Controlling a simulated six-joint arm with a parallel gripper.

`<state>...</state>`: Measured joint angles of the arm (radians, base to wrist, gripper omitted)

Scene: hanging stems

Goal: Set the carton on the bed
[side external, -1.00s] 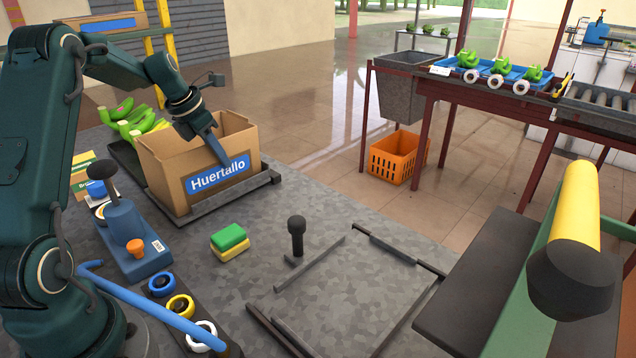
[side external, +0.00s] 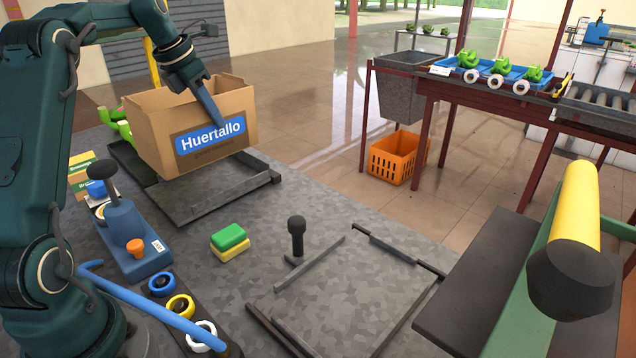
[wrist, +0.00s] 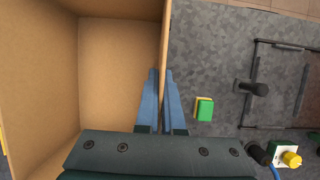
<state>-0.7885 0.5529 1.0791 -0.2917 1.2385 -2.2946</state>
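The open brown carton (side external: 190,150), with a blue "Huertallo" label, hangs above the dark tray (side external: 225,200) at the left, clear of it. My gripper (side external: 215,122) is shut on the carton's labelled wall, with one blue finger outside it. In the wrist view my gripper (wrist: 160,75) has the carton's wall (wrist: 164,50) between its fingers, and the visible inside of the carton (wrist: 115,75) is empty. The bed, which I take to be the area edged by low dark rails (side external: 390,245), lies empty at the front right of the table.
A green and yellow block (side external: 230,241) lies between tray and bed. A green arm with a yellow roller (side external: 580,210) stands at right.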

